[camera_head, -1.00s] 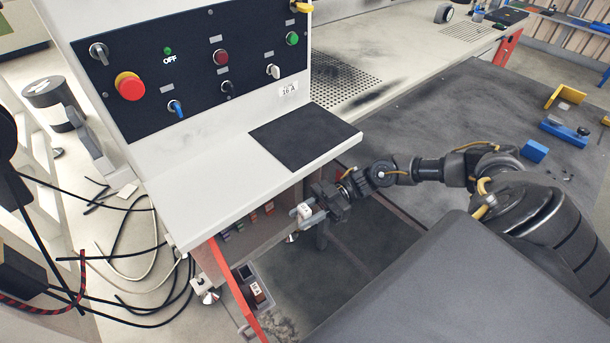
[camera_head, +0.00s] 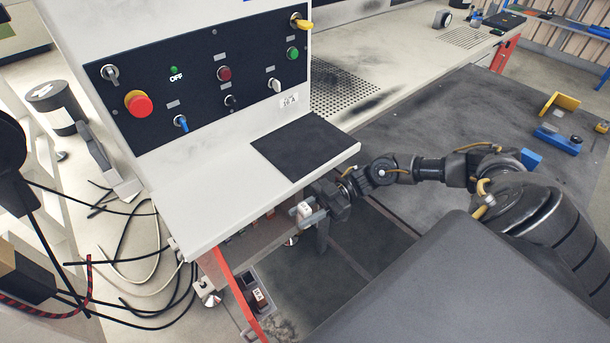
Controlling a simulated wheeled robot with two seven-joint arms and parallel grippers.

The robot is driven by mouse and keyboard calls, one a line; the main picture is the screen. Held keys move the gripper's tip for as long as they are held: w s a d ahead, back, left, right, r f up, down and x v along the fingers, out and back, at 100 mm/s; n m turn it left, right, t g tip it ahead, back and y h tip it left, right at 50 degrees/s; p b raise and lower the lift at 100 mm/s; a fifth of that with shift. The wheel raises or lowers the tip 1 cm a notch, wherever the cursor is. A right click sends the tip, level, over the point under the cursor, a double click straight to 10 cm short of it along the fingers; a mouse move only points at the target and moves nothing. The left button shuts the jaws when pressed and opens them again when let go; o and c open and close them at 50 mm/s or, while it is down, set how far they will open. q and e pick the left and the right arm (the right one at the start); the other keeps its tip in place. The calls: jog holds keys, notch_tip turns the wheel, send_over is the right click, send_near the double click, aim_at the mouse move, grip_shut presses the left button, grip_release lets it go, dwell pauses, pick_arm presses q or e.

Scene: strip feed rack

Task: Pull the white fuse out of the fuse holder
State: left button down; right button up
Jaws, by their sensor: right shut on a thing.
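My right gripper (camera_head: 318,211) is below the front edge of the cabinet's ledge, at the mouth of the opening under it. It is shut on a small white block, which looks like the white fuse (camera_head: 304,209). The jaws hide part of the block. The fuse holder cannot be made out clearly; the ledge covers most of the opening, so I cannot tell whether the fuse is still seated or clear of it. My left gripper is not in view.
The white ledge (camera_head: 215,200) with a black mat (camera_head: 303,146) overhangs the gripper. A red-edged door (camera_head: 232,292) hangs open at the lower left, beside a dark box with a switch (camera_head: 257,296). Loose cables (camera_head: 130,262) lie on the floor. A blue block (camera_head: 531,159) lies on the grey worktop.

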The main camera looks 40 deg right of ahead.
aim_at(304, 208)
dwell(0.3)
jog(key=shift+r+p, duration=1.3)
jog(key=shift+r, duration=0.3)
jog(key=shift+f, duration=0.1)
